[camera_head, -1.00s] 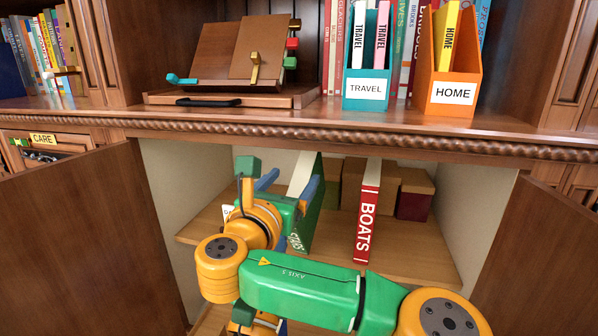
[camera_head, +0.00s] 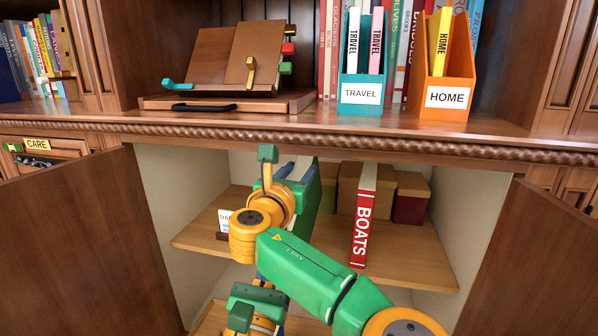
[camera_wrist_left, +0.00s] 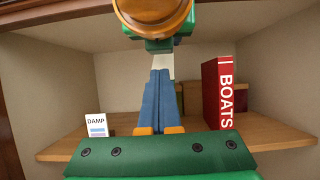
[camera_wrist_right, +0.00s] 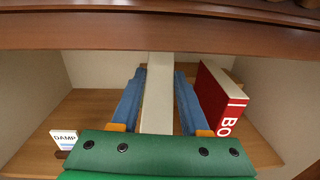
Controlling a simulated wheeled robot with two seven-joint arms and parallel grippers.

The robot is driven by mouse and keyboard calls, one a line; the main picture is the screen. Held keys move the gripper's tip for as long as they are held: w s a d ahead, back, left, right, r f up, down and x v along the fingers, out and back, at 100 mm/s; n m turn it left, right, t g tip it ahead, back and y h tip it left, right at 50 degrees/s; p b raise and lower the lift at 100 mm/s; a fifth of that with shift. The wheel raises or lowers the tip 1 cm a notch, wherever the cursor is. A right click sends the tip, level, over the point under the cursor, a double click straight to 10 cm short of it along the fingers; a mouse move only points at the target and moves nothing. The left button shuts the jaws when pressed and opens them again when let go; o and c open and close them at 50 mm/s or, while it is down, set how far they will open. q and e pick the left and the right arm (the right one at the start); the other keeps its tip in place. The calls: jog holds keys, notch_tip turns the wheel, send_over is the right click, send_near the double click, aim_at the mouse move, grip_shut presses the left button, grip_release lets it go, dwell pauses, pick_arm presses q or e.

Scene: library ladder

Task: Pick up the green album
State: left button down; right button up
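The green album (camera_head: 315,200) stands upright on the cabinet shelf, largely hidden behind my right arm in the head view. In the right wrist view its pale top edge (camera_wrist_right: 157,110) lies between the two blue fingers of my right gripper (camera_wrist_right: 158,76). The fingers are apart, one along each side, with a narrow gap visible on both sides. My left gripper (camera_wrist_left: 161,74) is lower, in front of the shelf; its blue fingers lie together, holding nothing visible. The right gripper's body hides most of the album in the left wrist view.
A red BOATS album (camera_head: 363,217) stands upright to the right. A small DAMP box (camera_wrist_right: 66,142) stands left. Brown boxes (camera_head: 350,185) and a dark red box (camera_head: 411,197) are behind. The counter edge (camera_head: 300,138) overhangs the shelf; open doors (camera_head: 85,240) flank the cabinet.

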pick_arm(q)
jog(key=shift+f, duration=0.1)
pick_arm(e)
grip_shut()
dwell(1.0)
pick_arm(q)
jog(key=shift+r, duration=0.65)
pick_arm(e)
jog(key=shift+f, duration=0.1)
pick_arm(q)
jog(key=v, duration=1.2)
jog(key=shift+a, duration=0.1)
